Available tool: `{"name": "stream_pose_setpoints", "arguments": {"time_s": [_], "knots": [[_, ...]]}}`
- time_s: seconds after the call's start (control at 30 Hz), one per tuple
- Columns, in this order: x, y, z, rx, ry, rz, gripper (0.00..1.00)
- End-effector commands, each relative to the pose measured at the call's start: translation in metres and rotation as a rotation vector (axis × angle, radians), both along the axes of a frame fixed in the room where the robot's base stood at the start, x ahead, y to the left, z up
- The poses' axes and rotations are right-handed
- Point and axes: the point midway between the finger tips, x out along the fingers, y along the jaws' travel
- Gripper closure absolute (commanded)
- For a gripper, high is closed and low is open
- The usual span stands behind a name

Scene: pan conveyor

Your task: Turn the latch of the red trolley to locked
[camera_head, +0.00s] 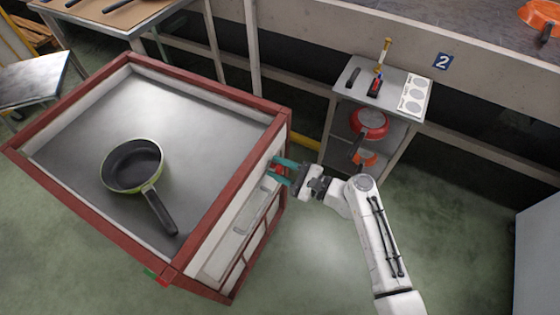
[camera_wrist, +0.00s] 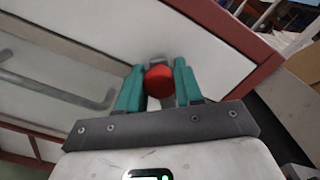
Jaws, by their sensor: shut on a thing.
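The red trolley (camera_head: 118,258) has a red frame, pale side panels and a grey top, and stands at the left in the head view. Its side panel and red frame (camera_wrist: 232,37) fill much of the wrist view. My gripper (camera_head: 276,170) reaches the trolley's right side near the back corner. In the wrist view my gripper (camera_wrist: 160,82) has its teal fingers on both sides of a red knob (camera_wrist: 159,80), seemingly the latch, and is shut on it. A grey part shows behind the knob. The latch's turn position is mostly hidden.
A green pan (camera_head: 131,166) lies on the trolley top. A grey bar handle (camera_wrist: 60,88) runs along the trolley's side. A small shelf stand (camera_head: 400,118) with a red pan (camera_head: 369,123) stands behind my arm. Green floor is clear in front.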

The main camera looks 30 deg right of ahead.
Motion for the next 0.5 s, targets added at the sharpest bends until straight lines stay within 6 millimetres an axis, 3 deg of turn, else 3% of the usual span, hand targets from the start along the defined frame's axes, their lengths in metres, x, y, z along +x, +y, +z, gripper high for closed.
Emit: {"name": "stream_pose_setpoints", "arguments": {"time_s": [0.5], "knots": [[-0.0007,-0.0009,0.0019,0.372,0.274,-0.002,1.00]]}}
